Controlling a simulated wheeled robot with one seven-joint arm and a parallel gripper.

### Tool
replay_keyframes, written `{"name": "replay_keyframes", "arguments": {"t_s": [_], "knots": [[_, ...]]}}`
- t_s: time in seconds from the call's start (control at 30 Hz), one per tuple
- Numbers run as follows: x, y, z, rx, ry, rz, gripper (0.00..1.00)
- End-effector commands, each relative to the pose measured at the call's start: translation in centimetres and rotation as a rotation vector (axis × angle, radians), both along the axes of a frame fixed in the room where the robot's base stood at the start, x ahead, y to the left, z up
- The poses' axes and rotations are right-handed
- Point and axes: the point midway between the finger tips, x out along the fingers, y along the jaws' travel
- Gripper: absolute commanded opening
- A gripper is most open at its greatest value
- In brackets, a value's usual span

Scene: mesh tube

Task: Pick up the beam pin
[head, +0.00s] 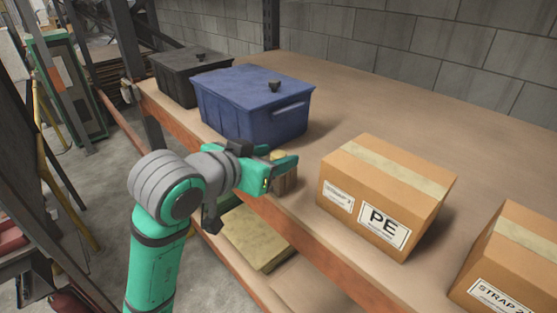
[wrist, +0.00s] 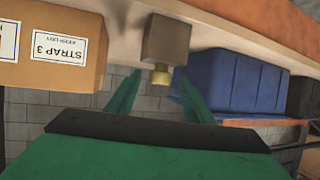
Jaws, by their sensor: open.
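A short tan, brass-coloured peg (wrist: 161,75) stands on a brown block (wrist: 165,40), upside down in the wrist view; it looks like the beam pin. In the head view, the peg (head: 278,156) shows partly behind my gripper's finger, above the block (head: 286,183) near the shelf's front edge. My gripper (head: 272,157) is open, its fingers pointing towards the peg. In the wrist view, my gripper (wrist: 159,85) shows one finger on each side of the peg, with gaps on both sides. I cannot tell how far past the fingertips the peg is.
A blue lidded bin (head: 250,112) stands close behind the gripper, with a black bin (head: 175,80) to its left. A carton marked PE (head: 375,200) stands to the right, another carton (head: 510,260) farther right. The shelf top (head: 390,110) is bare behind the cartons.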

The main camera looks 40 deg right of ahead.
Motion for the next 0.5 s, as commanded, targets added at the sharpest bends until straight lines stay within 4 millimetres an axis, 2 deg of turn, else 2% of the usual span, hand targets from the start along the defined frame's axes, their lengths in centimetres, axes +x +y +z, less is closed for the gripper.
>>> {"name": "replay_keyframes", "arguments": {"t_s": [0.17, 0.4, 0.43, 0.5], "knots": [[0.5, -1.5, -0.6, 0.0, 0.0, -0.001, 0.47], [0.5, -1.7, -0.7, 0.0, 0.0, -0.001, 0.47], [0.5, -1.7, -0.7, 0.0, 0.0, 0.0, 0.45], [0.5, -1.7, -0.7, 0.0, 0.0, 0.0, 0.28]]}}
